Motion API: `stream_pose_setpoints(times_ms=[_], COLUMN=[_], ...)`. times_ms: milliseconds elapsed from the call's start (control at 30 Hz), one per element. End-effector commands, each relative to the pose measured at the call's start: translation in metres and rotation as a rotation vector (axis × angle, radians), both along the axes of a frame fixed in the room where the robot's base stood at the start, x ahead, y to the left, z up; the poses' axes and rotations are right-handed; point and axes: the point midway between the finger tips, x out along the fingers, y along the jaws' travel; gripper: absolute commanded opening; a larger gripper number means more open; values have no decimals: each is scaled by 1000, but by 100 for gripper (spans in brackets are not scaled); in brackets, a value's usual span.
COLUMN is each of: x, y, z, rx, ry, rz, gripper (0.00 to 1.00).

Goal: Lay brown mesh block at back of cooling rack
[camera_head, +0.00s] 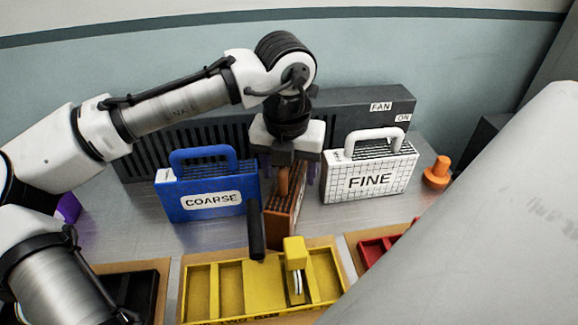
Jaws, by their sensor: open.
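A brown block (286,218) with an upright handle stands end-on between a blue case labelled COARSE (190,202) and a white grid case labelled FINE (393,172). Its mesh is hard to make out. My gripper (288,178) is directly above the brown block, pointing down. Its jaws are open, with the brown handle between them; contact cannot be told. No thing is plainly marked as a cooling rack. A long dark slotted unit (350,102) labelled FAN and ON stands at the back, partly hidden by my arm and gripper.
A yellow divided tray (230,285) with a yellow block (296,252) lies in front. A black upright rod (256,230) stands close before the brown block. A red tray (374,250) and an orange knob (437,172) are to the right; a black tray (130,287) is front left.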

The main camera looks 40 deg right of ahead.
Motion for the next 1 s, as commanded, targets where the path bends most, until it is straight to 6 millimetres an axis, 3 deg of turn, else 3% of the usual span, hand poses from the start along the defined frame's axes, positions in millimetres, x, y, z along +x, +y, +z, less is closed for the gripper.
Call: stream_pose_setpoints(times_ms=[600, 1000], x=[-8, -8], y=[10, 12], z=[110, 121], rx=[-1, 0], ry=[0, 0], rz=[-1, -1], gripper=[62, 62])
